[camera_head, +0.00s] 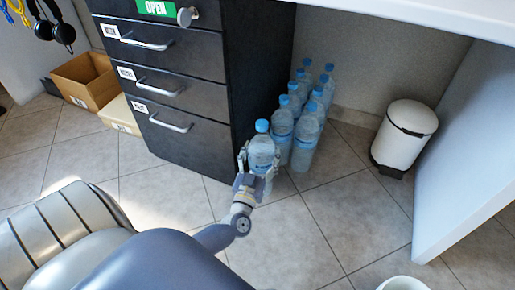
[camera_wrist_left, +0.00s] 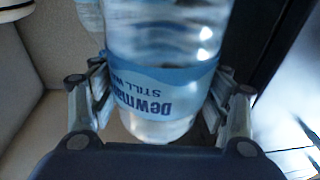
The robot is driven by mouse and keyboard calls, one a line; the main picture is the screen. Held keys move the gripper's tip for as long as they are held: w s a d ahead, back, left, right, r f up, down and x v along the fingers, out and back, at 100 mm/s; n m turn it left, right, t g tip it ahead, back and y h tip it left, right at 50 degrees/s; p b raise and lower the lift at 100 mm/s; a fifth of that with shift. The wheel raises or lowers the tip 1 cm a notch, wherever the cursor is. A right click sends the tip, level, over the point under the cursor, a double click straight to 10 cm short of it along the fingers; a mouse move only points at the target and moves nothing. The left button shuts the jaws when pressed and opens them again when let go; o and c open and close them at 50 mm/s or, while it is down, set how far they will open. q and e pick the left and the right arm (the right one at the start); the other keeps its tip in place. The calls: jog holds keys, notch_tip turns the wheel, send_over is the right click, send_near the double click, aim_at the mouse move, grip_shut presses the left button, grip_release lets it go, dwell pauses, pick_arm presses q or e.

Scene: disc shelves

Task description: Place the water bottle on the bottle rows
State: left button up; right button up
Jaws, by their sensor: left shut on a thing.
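The water bottle (camera_head: 262,150) is clear with a blue cap and blue label, and looks upright. It is at the front of the rows, beside the cabinet's right side. My left gripper (camera_head: 258,172) is shut on it. In the left wrist view the bottle (camera_wrist_left: 165,60) fills the middle between the fingers of my left gripper (camera_wrist_left: 160,108). I cannot tell whether its base touches the floor. The bottle rows (camera_head: 306,125) are two rows of similar bottles on the floor, running back toward the wall. My right gripper is not in view.
A black drawer cabinet (camera_head: 180,85) stands close to the left of the bottles. A white bin (camera_head: 403,137) stands to the right, with free tiled floor between. A desk top (camera_head: 440,18) overhangs the bottles. An open cardboard box (camera_head: 85,82) is at the far left.

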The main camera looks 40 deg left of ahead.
pick_arm(q)
jog(key=w+a+f+b, duration=0.2)
jog(key=w+f+b, duration=0.1)
jog(key=w+b, duration=0.5)
jog(key=shift+a+f, duration=0.15)
jog(key=shift+f, duration=0.15)
dwell(0.3)
jog(key=o, duration=1.6)
jog(key=shift+s+f+b, duration=0.15)
jog(key=shift+f+b, duration=0.15)
jog(key=shift+f, duration=0.15)
jog(key=o, duration=0.5)
jog(key=shift+r, duration=0.1)
jog(key=shift+r, duration=0.1)
